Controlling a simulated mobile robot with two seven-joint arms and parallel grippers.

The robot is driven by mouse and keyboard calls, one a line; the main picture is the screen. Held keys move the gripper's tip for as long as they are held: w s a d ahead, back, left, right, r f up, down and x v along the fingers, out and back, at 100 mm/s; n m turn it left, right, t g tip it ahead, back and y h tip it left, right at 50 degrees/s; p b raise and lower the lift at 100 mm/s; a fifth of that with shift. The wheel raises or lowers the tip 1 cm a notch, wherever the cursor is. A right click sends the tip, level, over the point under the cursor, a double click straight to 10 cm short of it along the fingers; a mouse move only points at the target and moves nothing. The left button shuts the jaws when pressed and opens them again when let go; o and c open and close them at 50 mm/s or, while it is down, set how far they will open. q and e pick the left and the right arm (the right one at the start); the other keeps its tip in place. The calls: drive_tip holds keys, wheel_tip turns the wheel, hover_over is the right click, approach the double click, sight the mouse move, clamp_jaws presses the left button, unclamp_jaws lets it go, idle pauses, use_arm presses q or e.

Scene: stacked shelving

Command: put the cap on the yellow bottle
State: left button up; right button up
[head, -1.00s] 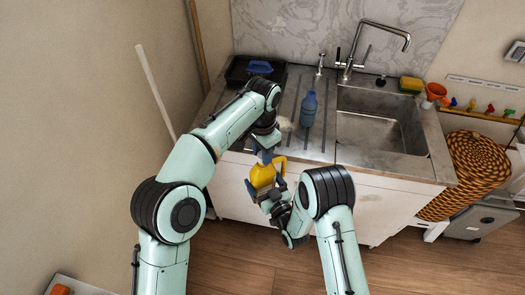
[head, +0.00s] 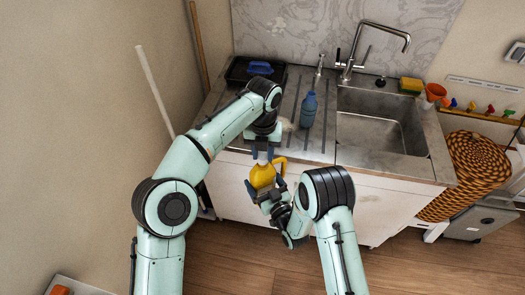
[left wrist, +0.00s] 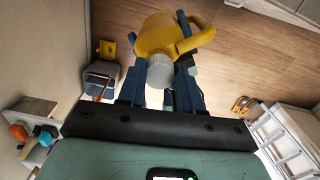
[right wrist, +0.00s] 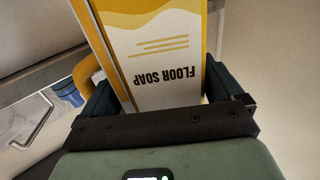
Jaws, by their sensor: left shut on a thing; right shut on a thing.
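The yellow bottle (head: 262,177), with a side handle, is in front of the counter in the head view. My right gripper (head: 268,194) is shut on its body, whose "FLOOR SOAP" label (right wrist: 165,70) fills the right wrist view. My left gripper (head: 262,152) points down over the bottle's top. In the left wrist view, the pale ribbed cap (left wrist: 159,72) is between the left fingers, at the neck end of the yellow bottle (left wrist: 165,35). The cap looks in line with the neck. Whether it is seated there, I cannot tell.
A blue bottle (head: 309,110) stands on the counter left of the sink (head: 375,120). A dark tray (head: 238,72) with a blue item is at the back left. A wicker basket (head: 474,165) is at the right. Open floor lies below the grippers.

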use_arm(q)
drive_tip(key=m, duration=0.4)
drive_tip(key=o, duration=1)
drive_tip(key=shift+r, duration=2.25)
drive_tip(key=shift+c, duration=0.4)
